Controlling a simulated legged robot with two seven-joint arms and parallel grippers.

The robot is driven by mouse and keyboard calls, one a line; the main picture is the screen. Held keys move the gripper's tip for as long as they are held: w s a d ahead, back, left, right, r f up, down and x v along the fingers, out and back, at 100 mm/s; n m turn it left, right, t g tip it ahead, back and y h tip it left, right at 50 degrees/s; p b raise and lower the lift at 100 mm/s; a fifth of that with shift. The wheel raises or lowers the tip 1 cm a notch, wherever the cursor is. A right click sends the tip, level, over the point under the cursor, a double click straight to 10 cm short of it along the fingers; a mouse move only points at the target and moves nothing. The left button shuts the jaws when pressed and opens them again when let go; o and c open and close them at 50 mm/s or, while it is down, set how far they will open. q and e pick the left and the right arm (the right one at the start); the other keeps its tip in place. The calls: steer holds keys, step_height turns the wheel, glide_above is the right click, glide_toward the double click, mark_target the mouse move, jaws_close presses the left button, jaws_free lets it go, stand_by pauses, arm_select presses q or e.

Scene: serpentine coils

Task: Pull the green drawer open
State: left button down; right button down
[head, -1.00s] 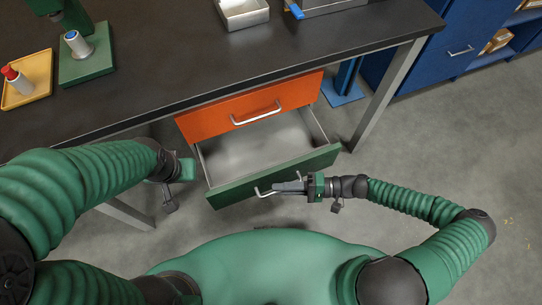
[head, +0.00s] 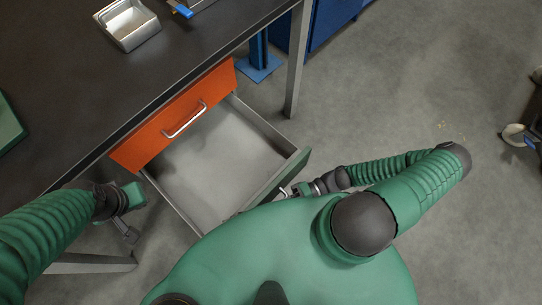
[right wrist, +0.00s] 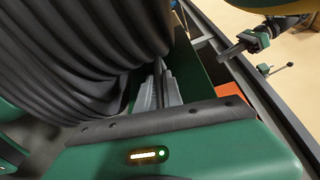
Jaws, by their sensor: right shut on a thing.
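The green drawer is pulled far out from under the dark bench. Its bare grey interior (head: 215,160) shows in the head view, and the end of its green front (head: 278,182) stands close to my body. My body hides the rest of the front. My right gripper (head: 287,191) is at that front, shut on the drawer's handle, which is mostly hidden. In the right wrist view its fingers (right wrist: 164,90) lie close together beside the green front (right wrist: 190,62). My left gripper (head: 128,212) hangs left of the drawer, apart from it; its jaw opening is unclear.
A shut orange drawer (head: 172,120) with a silver handle sits above the open one. The bench top (head: 60,85) carries a metal tray (head: 128,22) and a blue-handled item (head: 183,11). A bench leg (head: 298,60) stands right of the drawer. Floor to the right is mostly clear.

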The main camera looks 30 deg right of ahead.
steer(key=shift+f, duration=0.15)
steer(key=c, duration=1.5)
jaws_free()
steer(key=shift+d, duration=0.1)
steer(key=d, duration=0.5)
steer(key=d+r, duration=0.1)
steer(key=d, duration=0.5)
steer(key=s+d, duration=0.1)
steer(key=d, duration=0.4)
steer(key=shift+d+r, duration=0.2)
steer(key=shift+d, duration=0.15)
